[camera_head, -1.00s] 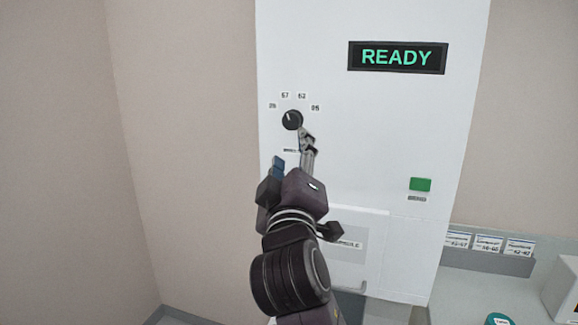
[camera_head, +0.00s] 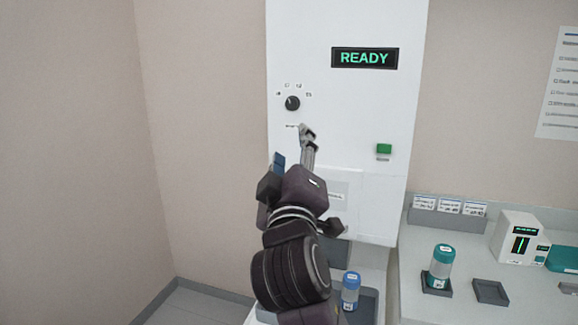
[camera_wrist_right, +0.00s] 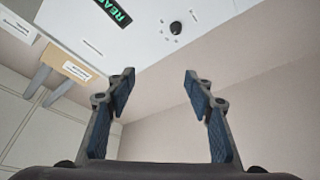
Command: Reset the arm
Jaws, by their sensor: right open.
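My right arm rises from the bottom middle of the head view. Its gripper (camera_head: 308,133) is in front of the white panel (camera_head: 345,120), below the black dial. In the right wrist view the right gripper (camera_wrist_right: 155,85) is open, with its two fingers wide apart and nothing between them. The black dial (camera_head: 292,103) is on the panel, apart from the gripper; it also shows in the right wrist view (camera_wrist_right: 176,27), beyond the fingers. My left gripper is not in view.
A display (camera_head: 365,58) reads READY above a green button (camera_head: 384,149). A teal-capped container (camera_head: 440,265), an empty dark tray (camera_head: 490,292) and a small white device (camera_head: 518,240) stand on the right counter. A blue-capped container (camera_head: 350,290) is beside my arm.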

